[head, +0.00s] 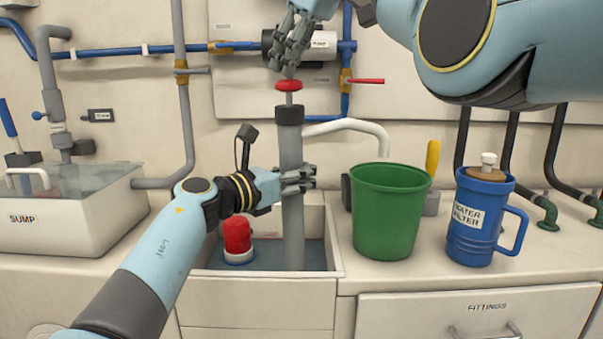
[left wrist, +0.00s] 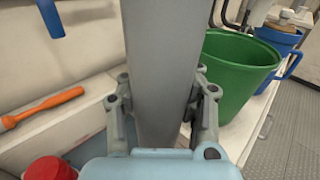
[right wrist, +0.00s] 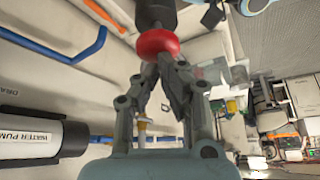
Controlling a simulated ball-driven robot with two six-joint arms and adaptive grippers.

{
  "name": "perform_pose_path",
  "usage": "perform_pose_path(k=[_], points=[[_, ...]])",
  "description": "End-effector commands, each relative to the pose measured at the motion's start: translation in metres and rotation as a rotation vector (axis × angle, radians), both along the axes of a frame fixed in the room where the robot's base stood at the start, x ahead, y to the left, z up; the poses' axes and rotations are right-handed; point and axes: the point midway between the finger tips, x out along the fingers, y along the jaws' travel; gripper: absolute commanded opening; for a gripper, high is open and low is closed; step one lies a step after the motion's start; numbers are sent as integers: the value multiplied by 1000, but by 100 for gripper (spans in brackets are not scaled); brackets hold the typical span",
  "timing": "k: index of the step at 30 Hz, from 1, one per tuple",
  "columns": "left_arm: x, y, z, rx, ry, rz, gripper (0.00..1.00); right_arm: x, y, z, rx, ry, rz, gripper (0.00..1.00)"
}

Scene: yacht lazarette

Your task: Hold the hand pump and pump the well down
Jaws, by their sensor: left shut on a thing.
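The hand pump is a grey upright tube (head: 291,150) with a black collar and a red knob (head: 289,85) on a thin rod. Its lower end stands in the well (head: 337,255), where blue-grey water shows. A pale bent spout (head: 350,125) runs from the pump toward the green bucket (head: 385,225). My left gripper (head: 306,180) is shut around the tube, which fills its jaws in the left wrist view (left wrist: 160,60). My right gripper (head: 287,74) is at the knob's top, its fingertips drawn together. The knob shows beyond the fingertips in the right wrist view (right wrist: 157,44); contact is unclear.
A red-capped device (head: 237,238) sits in the well beside the pump. The blue water filter jug (head: 483,220) stands right of the bucket, the sump box (head: 65,215) at left. Blue pipes and a pump labelled WATER PUMP (right wrist: 30,138) line the back wall.

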Motion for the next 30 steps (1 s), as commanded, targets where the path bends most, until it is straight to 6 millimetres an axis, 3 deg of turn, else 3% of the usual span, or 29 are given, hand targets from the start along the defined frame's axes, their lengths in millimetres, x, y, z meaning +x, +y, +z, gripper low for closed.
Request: perform_pose_path(k=[11,30], points=[[-1,0,-4,1,7,-1,0,0,-1,-18,-2,4,-2,0],[-1,0,-4,1,7,-1,0,1,-1,11,-3,3,-2,0]])
